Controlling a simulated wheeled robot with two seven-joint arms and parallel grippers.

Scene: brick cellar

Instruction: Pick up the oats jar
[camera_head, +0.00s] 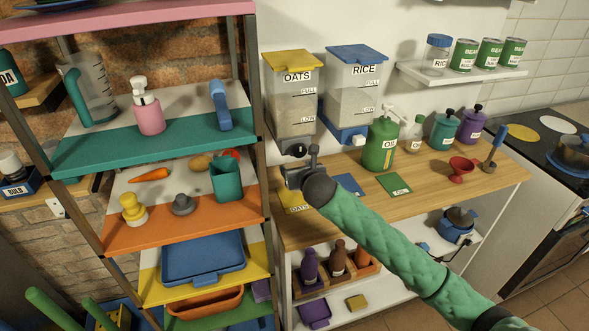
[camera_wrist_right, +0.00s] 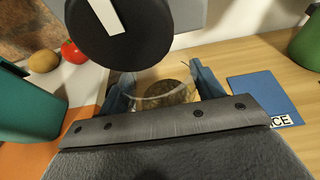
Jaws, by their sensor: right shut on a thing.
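My right gripper (camera_head: 292,178) is in front of the oats dispenser (camera_head: 292,98), low beside its black knob. In the right wrist view the gripper's blue fingers (camera_wrist_right: 163,88) are shut on a clear round jar (camera_wrist_right: 178,95) with brownish contents, which I take for the oats jar. Its label does not show. In the head view the jar is hidden by my gripper. Whether its base touches the counter, I cannot tell. A yellow OATS mat (camera_head: 294,199) lies on the counter just below the gripper. My left gripper is not in view.
The rice dispenser (camera_head: 354,95) stands to the right, with a blue mat (camera_head: 348,184) in front. An oil jug (camera_head: 381,146) stands further right. The shelf rack (camera_head: 262,160) with a teal cup (camera_head: 226,180) is close on the left. The counter's front middle is clear.

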